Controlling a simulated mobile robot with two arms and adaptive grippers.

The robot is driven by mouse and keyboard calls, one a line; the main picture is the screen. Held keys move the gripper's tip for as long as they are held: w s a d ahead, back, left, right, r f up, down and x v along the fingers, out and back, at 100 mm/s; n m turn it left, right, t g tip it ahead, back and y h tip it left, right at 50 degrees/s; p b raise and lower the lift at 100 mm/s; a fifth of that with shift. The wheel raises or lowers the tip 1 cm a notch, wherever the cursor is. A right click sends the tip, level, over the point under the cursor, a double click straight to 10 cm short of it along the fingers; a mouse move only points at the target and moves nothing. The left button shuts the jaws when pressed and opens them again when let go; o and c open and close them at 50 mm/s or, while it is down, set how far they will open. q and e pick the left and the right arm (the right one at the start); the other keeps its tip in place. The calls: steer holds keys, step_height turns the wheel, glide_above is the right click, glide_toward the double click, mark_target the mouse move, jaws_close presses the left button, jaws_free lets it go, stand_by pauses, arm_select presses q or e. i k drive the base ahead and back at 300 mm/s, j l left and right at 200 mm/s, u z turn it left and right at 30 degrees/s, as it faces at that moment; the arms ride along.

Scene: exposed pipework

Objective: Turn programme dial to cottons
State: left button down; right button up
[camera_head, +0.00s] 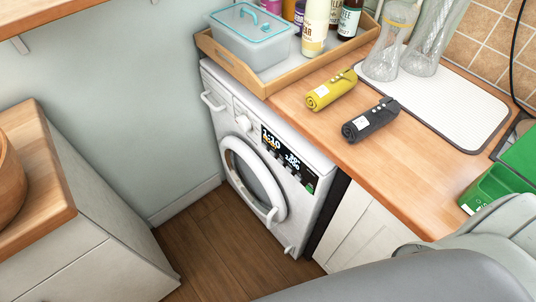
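A white washing machine (295,212) stands under the wooden worktop, its front facing left and towards me. Its control panel runs along the top of the front. A white round programme dial (243,123) sits on the panel, left of the dark lit display (284,154). The dial's markings and pointer are too small to read. The round door (254,180) below looks closed. Part of my arm, in grey, crosses the bottom right, well apart from the dial. Neither of my grippers is in view.
A wooden tray (227,58) with a lidded plastic box and bottles overhangs above the machine. Yellow (331,90) and black (370,120) rolled items lie on the worktop. A wooden-topped cabinet (95,225) stands left. Floor (215,245) before the machine is clear.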

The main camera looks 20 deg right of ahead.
mark_target(243, 122)
steer(key=i+j, duration=0.15)
steer(key=j, duration=0.25)
steer(key=i+j, duration=0.2)
steer(key=j, duration=0.2)
steer(key=i+j, duration=0.15)
steer(key=j, duration=0.25)
steer(key=u, duration=0.05)
